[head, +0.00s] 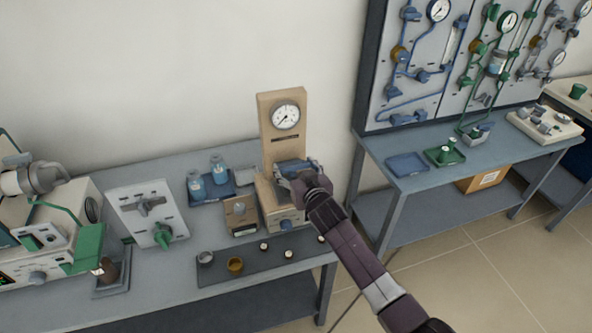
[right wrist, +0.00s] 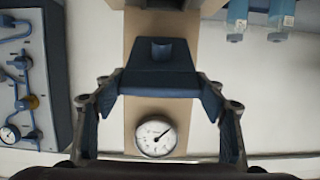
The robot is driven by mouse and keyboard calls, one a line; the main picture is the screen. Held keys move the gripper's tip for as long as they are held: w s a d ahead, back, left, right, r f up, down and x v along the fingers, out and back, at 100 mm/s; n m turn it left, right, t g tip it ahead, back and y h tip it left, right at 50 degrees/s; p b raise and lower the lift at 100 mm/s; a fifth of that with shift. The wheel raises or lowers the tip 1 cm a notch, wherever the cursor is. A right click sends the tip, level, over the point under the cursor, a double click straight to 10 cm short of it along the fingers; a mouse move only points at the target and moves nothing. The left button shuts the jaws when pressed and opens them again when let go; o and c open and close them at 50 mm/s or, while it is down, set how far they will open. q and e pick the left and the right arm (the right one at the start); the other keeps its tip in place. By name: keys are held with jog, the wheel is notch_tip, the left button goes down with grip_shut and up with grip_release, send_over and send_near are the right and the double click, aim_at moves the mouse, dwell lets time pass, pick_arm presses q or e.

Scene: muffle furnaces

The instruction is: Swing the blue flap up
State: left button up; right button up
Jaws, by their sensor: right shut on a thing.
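The blue flap (right wrist: 160,77) is on the front of a tan upright unit (head: 269,109) with a round dial gauge (head: 286,116). In the head view the flap (head: 292,164) shows only in part, below the gauge, behind my right gripper (head: 302,175). In the right wrist view my right gripper (right wrist: 160,92) has one finger at each side edge of the flap and is shut on it. The flap's hinge and its angle are hard to make out. My left gripper is not in view.
Blue-capped bottles (head: 219,171) stand on a tray left of the unit. A dark mat (head: 222,277) with small cups lies in front. A grey panel with a green knob (head: 148,213) stands further left. A second bench (head: 420,180) is at the right, past a gap.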

aim_at(285, 138)
jog(key=w+r, duration=0.1)
jog(key=r, duration=0.1)
jog(key=w+a+r, duration=0.1)
jog(key=w+r, duration=0.1)
jog(key=shift+w+a+r, duration=0.1)
jog(key=shift+w, duration=0.15)
jog(key=shift+w+a+r+p, duration=0.2)
jog(key=shift+w+r+p, duration=0.35)
jog(key=shift+w, duration=0.2)
jog(key=shift+w+a+g+p, duration=0.2)
jog(key=shift+w+g+p, duration=0.1)
jog(key=shift+w+g, duration=0.2)
jog(key=o, duration=1.6)
jog(key=shift+s+f, duration=0.1)
jog(key=shift+f, duration=0.05)
jog(key=shift+o, duration=0.6)
jog(key=shift+f, duration=0.15)
jog(key=shift+s+d+f, duration=0.1)
